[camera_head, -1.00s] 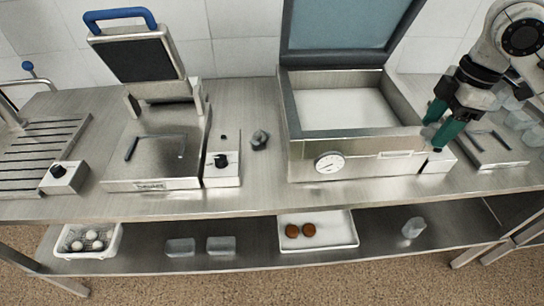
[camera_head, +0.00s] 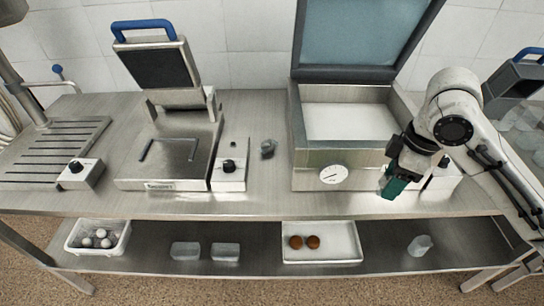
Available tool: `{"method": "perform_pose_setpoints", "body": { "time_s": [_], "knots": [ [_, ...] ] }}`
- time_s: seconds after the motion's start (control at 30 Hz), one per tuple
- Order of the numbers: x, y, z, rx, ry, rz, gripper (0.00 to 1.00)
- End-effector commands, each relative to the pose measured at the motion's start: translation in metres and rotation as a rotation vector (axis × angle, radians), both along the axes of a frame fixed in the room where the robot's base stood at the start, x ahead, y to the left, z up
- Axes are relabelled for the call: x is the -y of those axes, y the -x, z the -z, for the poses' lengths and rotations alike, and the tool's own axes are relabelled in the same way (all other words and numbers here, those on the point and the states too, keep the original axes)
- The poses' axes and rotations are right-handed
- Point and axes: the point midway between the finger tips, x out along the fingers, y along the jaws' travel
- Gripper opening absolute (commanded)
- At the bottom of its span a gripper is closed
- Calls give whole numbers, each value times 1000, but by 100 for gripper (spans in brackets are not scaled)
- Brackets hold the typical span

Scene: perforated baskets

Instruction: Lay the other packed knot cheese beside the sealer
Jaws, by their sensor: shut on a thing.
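The sealer, a steel chamber machine (camera_head: 308,157) with a round dial, stands right of the middle of the worktop with its lid up. A small grey wrapped lump (camera_head: 268,149), which looks like a packed knot cheese, lies on the worktop just left of it. My gripper (camera_head: 393,187) points down with its green fingers in front of the sealer's right front corner. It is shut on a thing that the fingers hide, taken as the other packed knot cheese.
A press with a blue handle (camera_head: 165,70) and a knob box (camera_head: 230,172) stand to the left. On the lower shelf are a basket of white balls (camera_head: 72,241), a tray with two brown balls (camera_head: 345,243) and clear containers (camera_head: 186,251). Bare worktop lies before the sealer.

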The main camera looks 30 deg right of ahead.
Motion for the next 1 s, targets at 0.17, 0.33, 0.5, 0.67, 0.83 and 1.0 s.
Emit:
{"method": "perform_pose_setpoints", "body": {
  "time_s": [0.17,0.33,0.5,0.67,0.83,1.0],
  "knots": [
    [-66,-33,52,-5,-11,132,25],
    [-126,-64,101,-10,-10,277,25],
    [-176,-93,144,-8,-5,412,25],
    [-204,-110,169,-4,-2,493,25],
    [-221,-120,184,-2,-1,543,25],
    [-234,-127,194,-2,-1,573,25]
  ]
}}
